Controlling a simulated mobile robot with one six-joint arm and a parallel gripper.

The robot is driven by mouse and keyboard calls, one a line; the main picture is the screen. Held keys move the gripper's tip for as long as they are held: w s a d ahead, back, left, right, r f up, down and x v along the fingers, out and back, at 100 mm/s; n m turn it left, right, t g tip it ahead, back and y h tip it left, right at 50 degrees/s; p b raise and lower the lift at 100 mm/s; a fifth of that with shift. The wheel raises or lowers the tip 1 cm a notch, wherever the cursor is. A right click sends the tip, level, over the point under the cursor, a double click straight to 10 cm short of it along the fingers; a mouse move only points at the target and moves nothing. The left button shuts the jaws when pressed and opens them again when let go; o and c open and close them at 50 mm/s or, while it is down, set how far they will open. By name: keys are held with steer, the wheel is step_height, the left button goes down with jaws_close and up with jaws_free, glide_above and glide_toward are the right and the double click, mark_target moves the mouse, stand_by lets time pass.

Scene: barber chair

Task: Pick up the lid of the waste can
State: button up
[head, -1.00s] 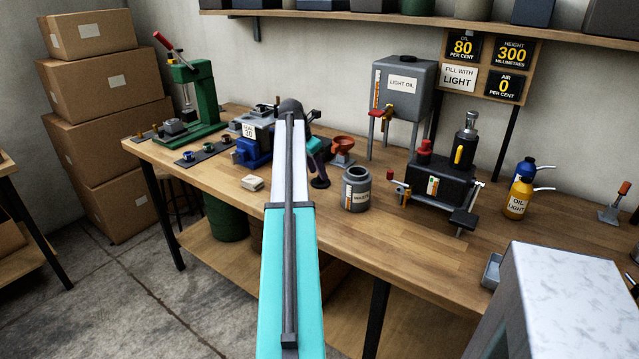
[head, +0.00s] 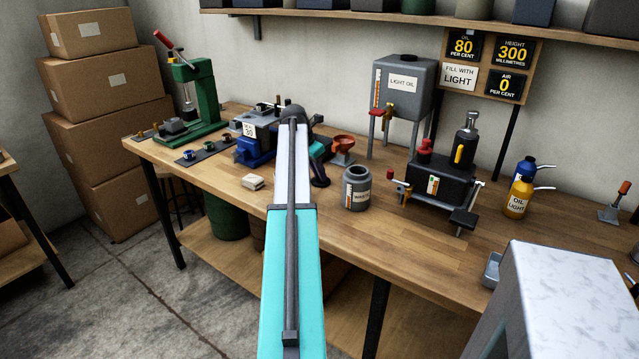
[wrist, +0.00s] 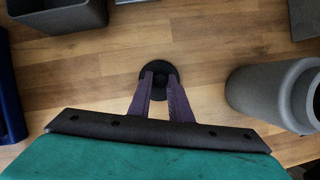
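The waste can (head: 357,190) is an open grey cylinder with a white label, standing on the wooden bench. It also shows at the right of the wrist view (wrist: 252,92). The lid (wrist: 160,67) is a small dark round disc on the bench, left of the can. My gripper (wrist: 160,78) points down over the lid, its two purple fingers apart with a narrow gap between them. The fingertips overlap the lid, and its middle is partly hidden. In the head view my gripper (head: 319,172) is partly behind my arm, beside the can.
A blue and grey machine (head: 250,140) stands to the left, with a pale block (head: 253,182) in front. A red-brown funnel (head: 343,147) is behind the can. The grey oil tank (head: 402,85) and black pump unit (head: 440,180) are to the right. Bare bench lies in front.

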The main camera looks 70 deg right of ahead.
jaws_close()
steer(key=shift+r, duration=0.15)
step_height(320, 180, up, 10)
steer(key=b, duration=0.1)
stand_by(0.4)
stand_by(0.4)
